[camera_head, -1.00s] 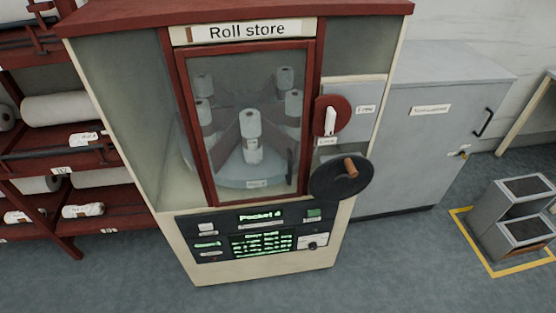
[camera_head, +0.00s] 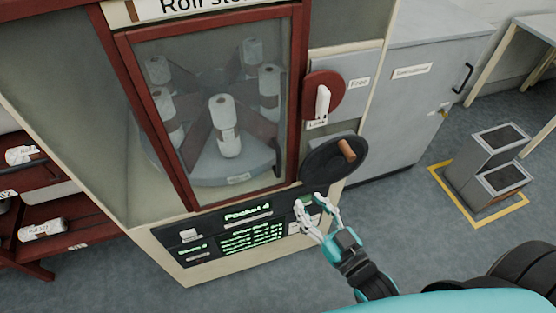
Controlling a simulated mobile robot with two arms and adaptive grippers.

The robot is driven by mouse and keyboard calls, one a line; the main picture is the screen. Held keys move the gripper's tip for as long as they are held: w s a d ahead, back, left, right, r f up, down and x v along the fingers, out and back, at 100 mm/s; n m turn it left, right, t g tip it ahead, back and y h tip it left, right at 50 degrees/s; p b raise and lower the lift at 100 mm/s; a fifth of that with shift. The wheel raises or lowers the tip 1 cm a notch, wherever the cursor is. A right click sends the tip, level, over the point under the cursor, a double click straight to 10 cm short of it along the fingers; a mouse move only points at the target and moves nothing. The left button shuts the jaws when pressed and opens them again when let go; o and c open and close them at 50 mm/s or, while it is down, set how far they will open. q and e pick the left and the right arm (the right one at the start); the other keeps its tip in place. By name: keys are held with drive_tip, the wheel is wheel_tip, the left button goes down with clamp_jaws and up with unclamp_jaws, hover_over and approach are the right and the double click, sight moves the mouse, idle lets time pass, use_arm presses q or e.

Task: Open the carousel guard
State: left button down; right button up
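The carousel guard (camera_head: 206,98) is a glazed door in a red frame on the front of the roll store cabinet, and it looks closed. Behind its glass, white rolls (camera_head: 224,112) stand on a grey carousel (camera_head: 180,172). Right of the guard is a red disc with a white lever (camera_head: 322,103), the lever upright. Below it is a black handwheel (camera_head: 322,166) with an orange-brown knob (camera_head: 346,150). My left gripper is not in view.
The control panel (camera_head: 190,235) has a lit green display reading "Pocket 4". A grey cabinet (camera_head: 425,80) stands to the right. A grey two-step stand (camera_head: 484,170) sits inside yellow floor marking. Red shelves with rolls (camera_head: 40,229) are at left.

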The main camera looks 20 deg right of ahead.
sight(280, 166)
drive_tip(key=p+x, duration=0.2)
drive_tip(key=x, duration=1.2)
drive_tip(key=shift+w+a+f, duration=0.15)
drive_tip(key=shift+w, duration=0.15)
clamp_jaws()
